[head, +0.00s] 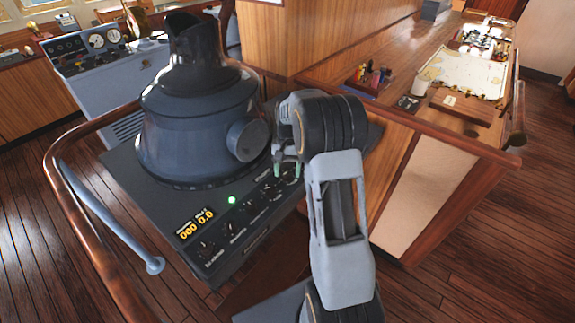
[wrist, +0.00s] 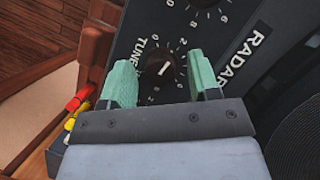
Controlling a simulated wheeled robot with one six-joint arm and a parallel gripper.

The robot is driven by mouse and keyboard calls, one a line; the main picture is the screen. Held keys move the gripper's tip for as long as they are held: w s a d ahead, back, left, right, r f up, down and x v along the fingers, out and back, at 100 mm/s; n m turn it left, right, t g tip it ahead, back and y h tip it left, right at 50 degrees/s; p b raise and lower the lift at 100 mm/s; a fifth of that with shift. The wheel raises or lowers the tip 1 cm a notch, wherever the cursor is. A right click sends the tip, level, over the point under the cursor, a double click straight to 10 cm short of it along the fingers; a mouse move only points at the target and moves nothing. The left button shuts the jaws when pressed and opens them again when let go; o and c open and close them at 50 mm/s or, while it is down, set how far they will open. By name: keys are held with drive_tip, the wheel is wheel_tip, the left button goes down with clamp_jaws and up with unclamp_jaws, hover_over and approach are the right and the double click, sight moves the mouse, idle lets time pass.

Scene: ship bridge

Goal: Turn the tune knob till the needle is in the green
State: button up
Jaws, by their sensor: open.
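The tune knob (wrist: 160,71) is a small black dial with a white pointer line and a printed scale, beside the word TUNE on the radar panel (wrist: 222,48). In the wrist view my gripper (wrist: 160,62) is open, with one green finger on each side of the knob and a gap showing on both sides. In the head view my gripper (head: 288,170) is over the right end of the panel's knob row, pointing down, and the tune knob is hard to make out there. I cannot make out a needle or a green band in either view.
The large radar hood (head: 195,125) rises just left of my gripper. Several other knobs, a lit green lamp (head: 231,200) and an amber display (head: 196,224) are on the panel. A wooden rail (head: 52,185) curves around the left. A chart table (head: 455,110) stands at right.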

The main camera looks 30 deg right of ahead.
drive_tip(key=b+v, duration=0.1)
drive_tip(key=v, duration=1.2)
drive_tip(key=shift+r, duration=0.35)
drive_tip(key=s+a+r+n+t+h, duration=0.2)
drive_tip(key=s+a+r+n+t, duration=0.15)
drive_tip(key=s+a, duration=0.6)
drive_tip(key=s+a+f+n+t, duration=0.1)
drive_tip(key=s+f+t, duration=0.1)
drive_tip(key=s, duration=0.3)
drive_tip(key=s+a+f+n+t, duration=0.1)
drive_tip(key=s+f+t, duration=0.1)
drive_tip(key=s, duration=0.4)
drive_tip(key=shift+s+a+t, duration=0.25)
drive_tip(key=shift+s+t, duration=0.05)
drive_tip(key=shift+t, duration=0.25)
drive_tip(key=shift+a, duration=0.1)
